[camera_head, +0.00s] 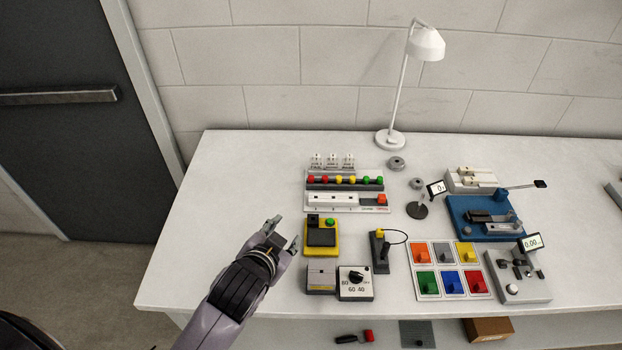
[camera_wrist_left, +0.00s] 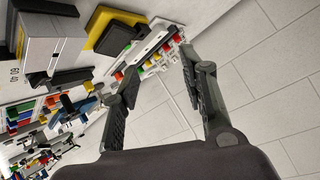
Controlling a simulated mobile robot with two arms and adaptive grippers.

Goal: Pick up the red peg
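Two red pegs (camera_head: 311,179) stand at the left end of a rack (camera_head: 345,187) of red, yellow and green pegs on the white table. A red piece (camera_head: 473,281) also sits in the colored six-square panel (camera_head: 449,270); I cannot tell which is meant. My left gripper (camera_head: 282,234) is open and empty, left of the yellow-based box and in front and left of the rack. In the left wrist view, its fingers (camera_wrist_left: 158,64) are spread, with the rack (camera_wrist_left: 150,50) beyond them. My right gripper is not in view.
A blue fixture (camera_head: 485,218) and a lamp (camera_head: 391,139) are farther off. The table's left part (camera_head: 215,200) is clear.

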